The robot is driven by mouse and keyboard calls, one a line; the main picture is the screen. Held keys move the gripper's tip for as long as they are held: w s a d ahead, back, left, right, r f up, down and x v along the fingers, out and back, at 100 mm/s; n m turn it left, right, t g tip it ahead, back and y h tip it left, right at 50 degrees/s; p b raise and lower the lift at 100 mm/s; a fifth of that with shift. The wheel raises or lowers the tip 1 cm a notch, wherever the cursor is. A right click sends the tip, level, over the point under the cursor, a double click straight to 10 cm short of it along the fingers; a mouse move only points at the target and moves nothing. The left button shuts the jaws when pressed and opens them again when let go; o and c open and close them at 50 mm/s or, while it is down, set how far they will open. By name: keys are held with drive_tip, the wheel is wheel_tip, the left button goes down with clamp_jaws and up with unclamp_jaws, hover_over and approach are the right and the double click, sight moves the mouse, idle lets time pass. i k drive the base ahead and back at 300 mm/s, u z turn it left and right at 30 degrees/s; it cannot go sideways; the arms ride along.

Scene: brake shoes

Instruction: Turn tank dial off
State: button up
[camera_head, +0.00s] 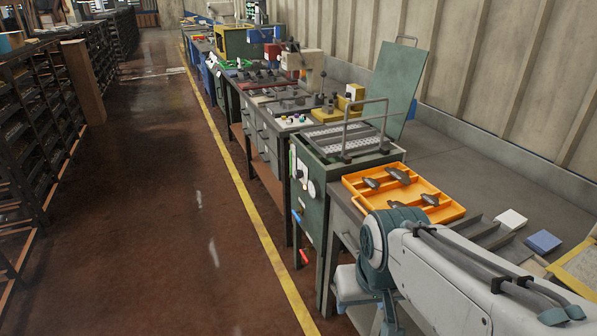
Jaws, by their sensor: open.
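The green tank (316,215) stands at the end of the row of benches, with its green lid (396,85) raised and a metal rack (350,143) in its open top. A round white dial (311,189) is on the tank's aisle-side face. It is too small for me to read its setting. A second small knob (299,173) and a white strip (293,160) are beside it. A blue handle (296,216) and a red handle (304,258) are lower on that face. My arm reaches in from the lower right, nearer than the tank. My gripper's fingers are not in view.
An orange tray (447,212) with several dark brake shoes (398,175) lies on the bench right of the tank, close behind my arm. White (511,220) and blue (543,241) blocks lie farther right. The brown aisle floor (170,215) left of the yellow line is clear. Dark shelves (40,120) line the left.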

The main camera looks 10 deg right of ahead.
sight(298, 174)
drive_tip(key=u, duration=0.4)
drive_tip(key=i, duration=0.55)
drive_tip(key=u, duration=0.7)
drive_tip(key=i, duration=0.85)
drive_tip(key=z, duration=0.85)
drive_tip(key=i, duration=0.8)
drive_tip(key=z, duration=0.85)
